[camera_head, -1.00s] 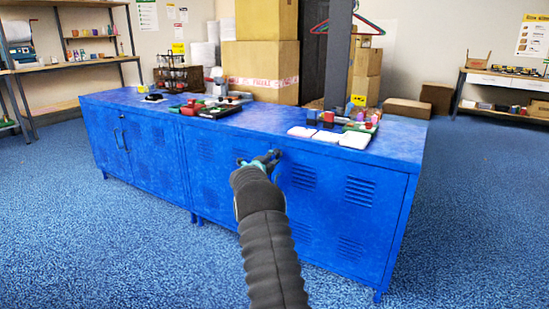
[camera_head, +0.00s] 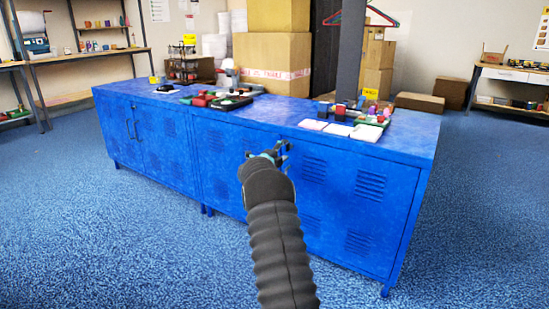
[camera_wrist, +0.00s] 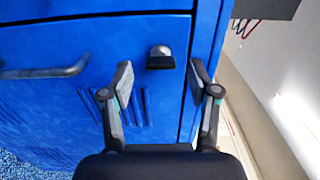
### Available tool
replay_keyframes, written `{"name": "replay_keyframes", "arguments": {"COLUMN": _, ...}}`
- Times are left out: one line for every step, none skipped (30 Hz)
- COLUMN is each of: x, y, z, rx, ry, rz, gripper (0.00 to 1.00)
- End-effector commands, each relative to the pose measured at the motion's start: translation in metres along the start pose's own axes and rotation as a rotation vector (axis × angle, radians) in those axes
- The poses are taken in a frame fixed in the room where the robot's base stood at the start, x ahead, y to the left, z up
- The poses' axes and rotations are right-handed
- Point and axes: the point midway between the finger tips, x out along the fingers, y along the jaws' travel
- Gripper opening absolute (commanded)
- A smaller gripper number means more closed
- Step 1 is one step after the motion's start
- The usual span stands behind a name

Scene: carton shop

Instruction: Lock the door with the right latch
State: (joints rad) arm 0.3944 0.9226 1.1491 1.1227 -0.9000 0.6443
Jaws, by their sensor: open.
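The blue metal cabinet (camera_head: 225,165) stands ahead of me with its front doors closed. In the wrist view, a blue door (camera_wrist: 75,40) carries a dark latch with a rounded silver knob (camera_wrist: 160,57) near the door's edge. My gripper (camera_wrist: 161,78) is open, with one finger on each side of the latch in the picture. I cannot tell whether the fingertips touch the door. A grey bar handle (camera_wrist: 45,71) is to the left of the latch. In the head view my gripper (camera_head: 268,153) is at the cabinet front, and it hides the latch there.
White boxes (camera_head: 338,129) and small coloured items lie on the cabinet top above my gripper. A black tray (camera_head: 233,102) sits further left. Stacked cartons (camera_head: 272,60) and a dark post (camera_head: 354,50) stand behind. Blue carpet (camera_head: 150,240) is clear in front.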

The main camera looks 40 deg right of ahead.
Motion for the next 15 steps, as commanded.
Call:
{"name": "replay_keyframes", "arguments": {"x": -0.008, "y": -0.001, "z": 0.001, "rx": -0.001, "ry": -0.002, "rz": 0.0, "gripper": 0.6}}
{"name": "replay_keyframes", "arguments": {"x": -0.013, "y": -0.001, "z": 0.0, "rx": -0.001, "ry": -0.001, "rz": 0.0, "gripper": 0.6}}
{"name": "replay_keyframes", "arguments": {"x": -0.02, "y": -0.001, "z": 0.001, "rx": -0.001, "ry": -0.002, "rz": 0.0, "gripper": 0.6}}
{"name": "replay_keyframes", "arguments": {"x": -0.026, "y": -0.001, "z": 0.001, "rx": -0.002, "ry": -0.003, "rz": 0.001, "gripper": 0.6}}
{"name": "replay_keyframes", "arguments": {"x": -0.033, "y": -0.001, "z": 0.001, "rx": -0.002, "ry": -0.003, "rz": 0.001, "gripper": 0.6}}
{"name": "replay_keyframes", "arguments": {"x": -0.041, "y": -0.001, "z": 0.001, "rx": -0.001, "ry": -0.003, "rz": 0.0, "gripper": 0.6}}
{"name": "replay_keyframes", "arguments": {"x": -0.047, "y": -0.001, "z": 0.001, "rx": -0.002, "ry": -0.004, "rz": 0.0, "gripper": 0.6}}
{"name": "replay_keyframes", "arguments": {"x": -0.053, "y": -0.001, "z": 0.001, "rx": -0.003, "ry": -0.003, "rz": 0.0, "gripper": 0.6}}
{"name": "replay_keyframes", "arguments": {"x": -0.061, "y": -0.001, "z": 0.001, "rx": -0.002, "ry": -0.004, "rz": 0.0, "gripper": 0.6}}
{"name": "replay_keyframes", "arguments": {"x": -0.067, "y": -0.001, "z": 0.001, "rx": -0.002, "ry": -0.004, "rz": 0.0, "gripper": 0.6}}
{"name": "replay_keyframes", "arguments": {"x": -0.072, "y": 0.0, "z": 0.001, "rx": -0.002, "ry": -0.003, "rz": 0.0, "gripper": 0.6}}
{"name": "replay_keyframes", "arguments": {"x": -0.079, "y": -0.001, "z": 0.001, "rx": -0.002, "ry": -0.003, "rz": -0.001, "gripper": 0.6}}
{"name": "replay_keyframes", "arguments": {"x": -0.084, "y": 0.0, "z": 0.001, "rx": -0.002, "ry": -0.003, "rz": 0.0, "gripper": 0.6}}
{"name": "replay_keyframes", "arguments": {"x": -0.088, "y": 0.0, "z": 0.001, "rx": -0.002, "ry": -0.003, "rz": 0.0, "gripper": 0.6}}
{"name": "replay_keyframes", "arguments": {"x": -0.093, "y": 0.0, "z": 0.001, "rx": -0.001, "ry": -0.003, "rz": 0.0, "gripper": 0.6}}
